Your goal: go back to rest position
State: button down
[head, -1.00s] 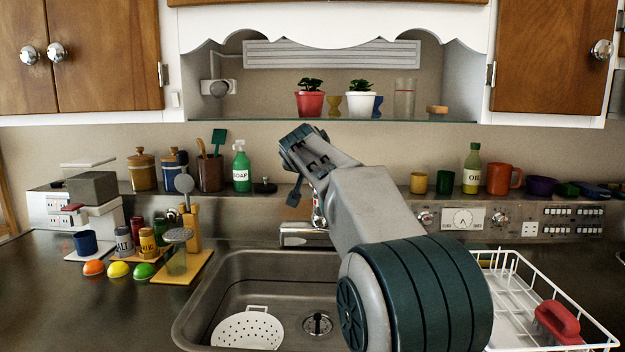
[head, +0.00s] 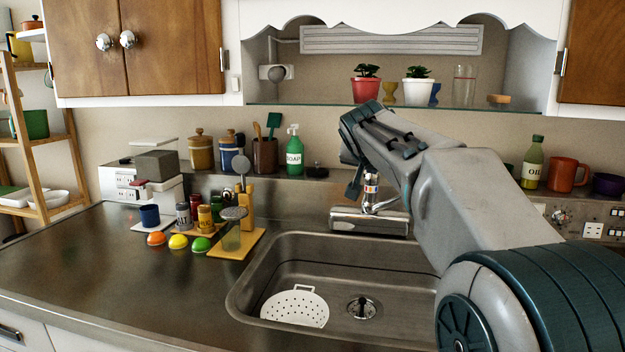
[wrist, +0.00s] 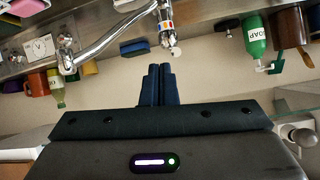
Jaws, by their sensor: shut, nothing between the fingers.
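My gripper shows in the wrist view (wrist: 158,86) with its two dark fingers together and nothing between them. In the head view my arm reaches up from the lower right over the sink (head: 340,322). Its folded wrist end stands near the tap (head: 370,218), and the fingertips are not clear there. In the wrist view the tap (wrist: 120,40) lies just beyond the fingers, with the picture turned upside down.
A soap bottle (head: 294,155) and utensil pot (head: 265,155) stand on the back ledge. Plants stand on the glass shelf (head: 340,107). The front left counter (head: 110,265) is clear.

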jog(key=s+a+f+n+g+y+p, duration=0.1)
jog(key=s+f, duration=0.4)
jog(key=s, duration=0.6)
jog(key=s+a+f+n+g+y+p, duration=0.1)
jog(key=s+f+g+p, duration=0.3)
jog(key=s, duration=0.8)
jog(key=s+a+f+n+g+y+p, duration=0.1)
jog(key=s+f+n+g+p, duration=0.2)
jog(key=s+f+p, duration=0.2)
jog(key=s+f, duration=0.3)
jog(key=s, duration=0.3)
jog(key=shift+s+a+y+p, duration=0.25)
jog(key=shift+s+y+p, duration=0.1)
jog(key=shift+s+y, duration=0.05)
jog(key=shift+f, duration=0.1)
